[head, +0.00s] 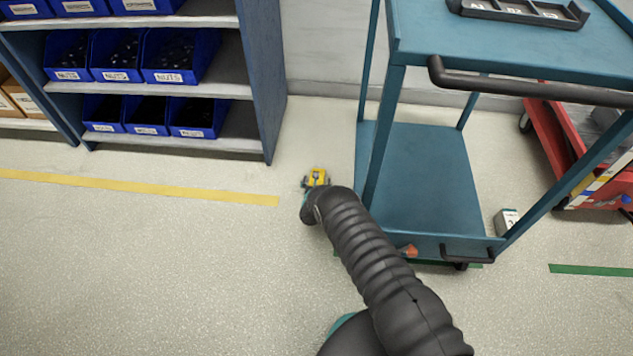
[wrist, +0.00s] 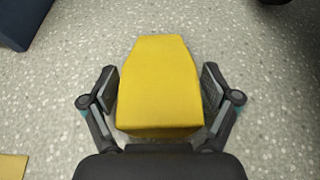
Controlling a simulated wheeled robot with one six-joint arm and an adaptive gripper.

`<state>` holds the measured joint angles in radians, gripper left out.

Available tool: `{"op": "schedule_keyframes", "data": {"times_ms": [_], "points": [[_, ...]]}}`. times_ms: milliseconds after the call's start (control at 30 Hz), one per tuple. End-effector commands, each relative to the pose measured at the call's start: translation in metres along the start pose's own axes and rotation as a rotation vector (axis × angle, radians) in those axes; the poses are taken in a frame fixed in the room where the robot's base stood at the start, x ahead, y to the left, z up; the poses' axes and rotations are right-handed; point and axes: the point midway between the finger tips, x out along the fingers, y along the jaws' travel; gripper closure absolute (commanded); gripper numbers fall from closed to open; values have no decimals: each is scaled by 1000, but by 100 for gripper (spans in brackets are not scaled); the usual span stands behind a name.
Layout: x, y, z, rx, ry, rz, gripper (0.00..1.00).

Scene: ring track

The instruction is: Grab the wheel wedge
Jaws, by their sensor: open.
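The yellow wheel wedge (wrist: 158,85) lies on the speckled floor in the wrist view. My gripper (wrist: 159,88) is open, with one finger on each side of the wedge. A narrow gap shows at the left finger; the right finger is very close, and I cannot tell if it touches.
A blue shelf unit (head: 262,75) with blue bins stands at the left. A teal trolley (head: 425,165) stands just right of the wedge. A red cart (head: 560,150) is farther right. A yellow floor stripe (head: 140,186) runs at the left. The front left floor is clear.

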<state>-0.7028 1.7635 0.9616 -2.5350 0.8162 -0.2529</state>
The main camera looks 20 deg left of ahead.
Motion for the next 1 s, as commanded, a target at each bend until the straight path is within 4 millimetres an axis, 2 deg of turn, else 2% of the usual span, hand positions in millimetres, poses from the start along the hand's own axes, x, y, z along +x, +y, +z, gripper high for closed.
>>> {"op": "schedule_keyframes", "data": {"times_ms": [67, 300, 733, 1000], "points": [[0, 0, 0, 0, 0, 0, 15], [0, 0, 0, 0, -1, 0, 75], [-1, 0, 4, 1, -3, 0, 76], [-11, 1, 30, 1, -4, 1, 76]]}}
